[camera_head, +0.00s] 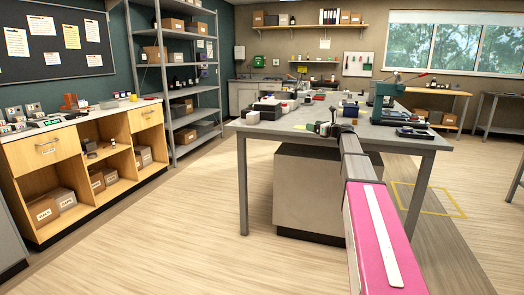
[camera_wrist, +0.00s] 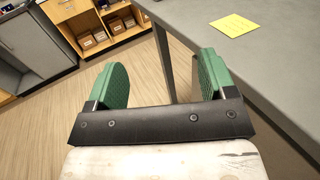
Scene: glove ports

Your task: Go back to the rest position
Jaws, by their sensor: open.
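My gripper (camera_wrist: 162,62) is open and empty in the wrist view. Its two green fingers stand well apart, with only floor and a table leg behind the gap. In the head view my pink and grey arm reaches forward, and my gripper (camera_head: 319,128) is small at its far end, over or beside the front edge of the grey worktable (camera_head: 270,130). The wrist view shows the table edge (camera_wrist: 262,92) just right of the fingers. I cannot tell the gripper's exact height above the table.
A yellow note (camera_wrist: 232,25) lies on the table near the edge. Boxes and tools crowd the tabletop, with a green machine (camera_head: 384,95) at right. A wooden cabinet (camera_head: 40,160) and metal shelves (camera_head: 180,85) line the left. The floor (camera_head: 170,240) at front left is clear.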

